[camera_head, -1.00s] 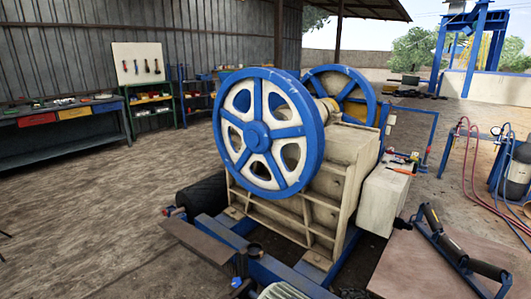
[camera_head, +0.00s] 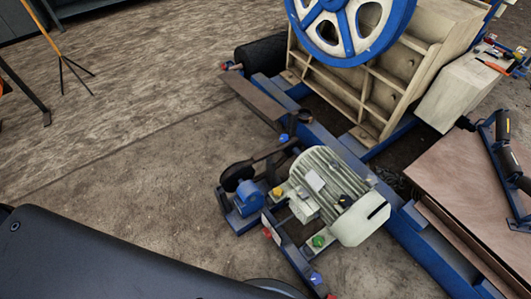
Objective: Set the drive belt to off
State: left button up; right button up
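A grey-green ribbed electric motor (camera_head: 335,190) sits on the crusher's blue frame in the middle of the view. To its left are a dark round pulley (camera_head: 236,178) and a blue bearing block (camera_head: 248,198). A dark bar or belt section (camera_head: 275,152) runs from near the pulley toward the motor's top. Coloured knobs sit around the motor: a green knob (camera_head: 319,241), a yellow knob (camera_head: 277,192), a red knob (camera_head: 267,233) and a blue knob (camera_head: 316,278). I cannot tell which one sets the drive belt. Neither gripper is in view.
The jaw crusher's beige body (camera_head: 375,85) and blue-and-white flywheel (camera_head: 345,25) stand behind the motor. A brown plate (camera_head: 455,180) with a roller frame (camera_head: 508,165) is at the right. Open dirt floor (camera_head: 130,165) lies to the left, with a tripod (camera_head: 62,58) at the back.

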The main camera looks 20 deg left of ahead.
aim_at(266, 153)
jog(key=u, duration=2.75)
jog(key=i, duration=0.7)
jog(key=z, duration=3.35)
jog(key=i, duration=0.5)
jog(key=z, duration=0.1)
